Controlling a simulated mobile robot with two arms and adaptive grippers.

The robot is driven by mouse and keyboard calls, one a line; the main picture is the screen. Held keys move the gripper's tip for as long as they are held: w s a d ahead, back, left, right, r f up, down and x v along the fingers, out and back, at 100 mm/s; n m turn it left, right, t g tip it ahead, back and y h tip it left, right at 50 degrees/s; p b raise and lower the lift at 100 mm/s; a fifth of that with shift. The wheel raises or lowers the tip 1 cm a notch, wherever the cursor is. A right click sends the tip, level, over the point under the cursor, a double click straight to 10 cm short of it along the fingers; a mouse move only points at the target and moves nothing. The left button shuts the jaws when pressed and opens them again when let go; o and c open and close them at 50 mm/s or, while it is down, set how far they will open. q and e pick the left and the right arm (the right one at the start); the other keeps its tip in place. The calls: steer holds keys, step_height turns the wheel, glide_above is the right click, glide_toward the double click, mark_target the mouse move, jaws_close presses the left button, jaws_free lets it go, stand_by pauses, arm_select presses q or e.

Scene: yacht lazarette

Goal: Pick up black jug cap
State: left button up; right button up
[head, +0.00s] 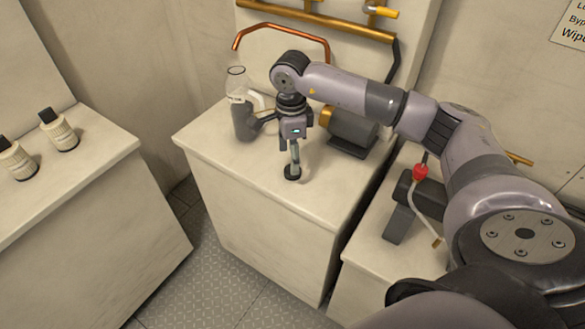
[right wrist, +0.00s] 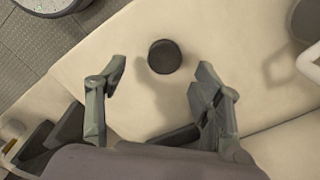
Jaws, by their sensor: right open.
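The black jug cap (right wrist: 165,57) is a small dark round disc lying flat on the cream counter. In the right wrist view it lies just beyond and between the fingertips of my right gripper (right wrist: 161,75), which is open with nothing between its fingers. In the head view the cap (head: 292,176) shows right below my right gripper (head: 294,161), near the counter's front edge. The gripper points down, and the exact gap above the cap is hard to tell. My left gripper is not in view.
A red-knobbed fitting (head: 420,172) is to the right. Capped bottles (head: 58,130) stand on the left counter.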

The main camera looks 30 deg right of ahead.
steer(key=f, duration=0.1)
steer(key=f+p, duration=0.1)
steer(key=f, duration=0.2)
steer(key=shift+w+d+f+p, duration=0.25)
steer(key=shift+d+f+p, duration=0.1)
steer(key=shift+f, duration=0.4)
steer(key=shift+c, duration=0.3)
steer(key=c, duration=0.7)
